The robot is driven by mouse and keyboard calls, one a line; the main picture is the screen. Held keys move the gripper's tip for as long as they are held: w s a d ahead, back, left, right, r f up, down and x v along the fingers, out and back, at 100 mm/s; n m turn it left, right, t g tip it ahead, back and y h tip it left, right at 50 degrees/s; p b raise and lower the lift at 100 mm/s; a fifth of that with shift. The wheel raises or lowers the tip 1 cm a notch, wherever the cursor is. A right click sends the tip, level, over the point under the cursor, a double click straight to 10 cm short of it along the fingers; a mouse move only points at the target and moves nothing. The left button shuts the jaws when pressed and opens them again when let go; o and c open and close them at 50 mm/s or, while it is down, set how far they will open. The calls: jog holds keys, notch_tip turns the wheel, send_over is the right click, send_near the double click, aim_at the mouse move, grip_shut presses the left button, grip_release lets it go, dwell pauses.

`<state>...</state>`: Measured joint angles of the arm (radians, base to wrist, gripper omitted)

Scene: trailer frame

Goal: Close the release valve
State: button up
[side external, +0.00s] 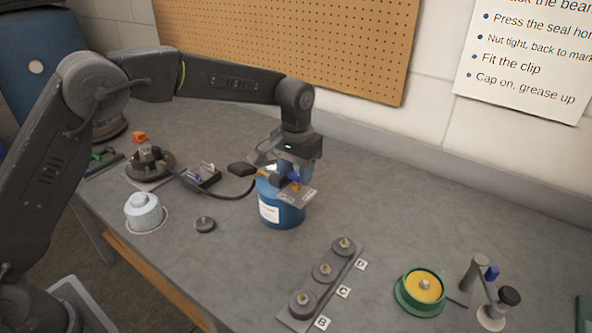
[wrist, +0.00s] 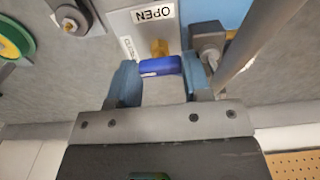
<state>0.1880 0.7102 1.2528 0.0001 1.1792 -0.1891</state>
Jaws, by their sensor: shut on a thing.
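The release valve has a blue handle (wrist: 160,66) with a brass-coloured stem (wrist: 160,47) beside it. In the side view the plate (side external: 298,197) sits at the top of a blue canister (side external: 283,214). My gripper (side external: 293,178) points down over this plate. In the wrist view my gripper (wrist: 160,76) has one finger at each end of the blue handle and is shut on it. The handle lies crosswise between the fingers.
A strip with several knobs (side external: 324,282) and letter tags lies in front. A green and yellow disc (side external: 422,290) and a small stand (side external: 492,313) are at right. A grey hub (side external: 150,163) and a white pot (side external: 144,214) stand at left.

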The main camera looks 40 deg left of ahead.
aim_at(297, 174)
jog(key=o, duration=0.9)
jog(key=shift+r, duration=0.1)
notch_tip(297, 174, up, 7)
jog(key=shift+f, duration=0.2)
jog(key=shift+d+r, duration=0.1)
jog(key=shift+r, duration=0.55)
